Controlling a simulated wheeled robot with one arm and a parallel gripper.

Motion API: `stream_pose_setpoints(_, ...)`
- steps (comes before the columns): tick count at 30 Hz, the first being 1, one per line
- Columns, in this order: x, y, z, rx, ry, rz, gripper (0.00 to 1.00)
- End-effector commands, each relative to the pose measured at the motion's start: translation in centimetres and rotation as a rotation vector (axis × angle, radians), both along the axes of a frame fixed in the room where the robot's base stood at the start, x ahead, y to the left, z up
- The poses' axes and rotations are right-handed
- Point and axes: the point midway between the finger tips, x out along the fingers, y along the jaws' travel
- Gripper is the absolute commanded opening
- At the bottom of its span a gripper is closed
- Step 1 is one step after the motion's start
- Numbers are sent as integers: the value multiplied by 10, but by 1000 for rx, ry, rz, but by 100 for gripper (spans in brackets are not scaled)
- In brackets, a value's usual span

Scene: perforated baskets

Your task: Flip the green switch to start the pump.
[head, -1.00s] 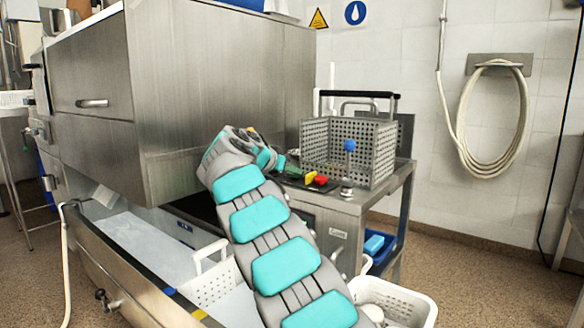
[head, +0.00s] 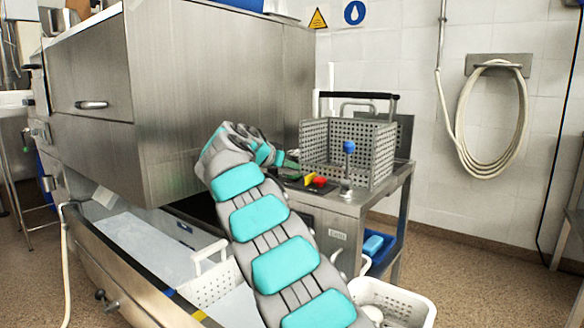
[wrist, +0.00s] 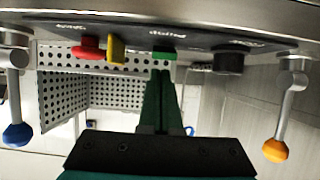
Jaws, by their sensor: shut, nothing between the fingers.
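The green switch (wrist: 165,52) sits on the dark control panel (wrist: 130,38) in the wrist view, under a label that is too blurred to read. My gripper (wrist: 161,74) is shut and empty, its dark green fingers pressed together. Its tips are just below the green switch in that picture; I cannot tell if they touch it. In the head view my gripper (head: 291,164) reaches to the panel's left part, and the green switch cannot be made out there.
A yellow switch (wrist: 116,50) and a red switch (wrist: 88,48) stand left of the green one, a black knob (wrist: 229,61) right. Blue-ball (wrist: 17,134) and orange-ball (wrist: 275,150) levers flank the panel. A perforated basket (head: 375,151) stands behind it.

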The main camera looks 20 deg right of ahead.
Motion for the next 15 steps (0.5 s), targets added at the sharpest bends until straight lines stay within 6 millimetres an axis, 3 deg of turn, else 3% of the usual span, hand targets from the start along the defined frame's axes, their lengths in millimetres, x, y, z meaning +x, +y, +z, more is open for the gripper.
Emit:
stream_pose_setpoints(5, -5, 9, 5, -1, -1, 1, 0)
stream_pose_setpoints(15, -32, 49, 28, -2, -3, 3, 0)
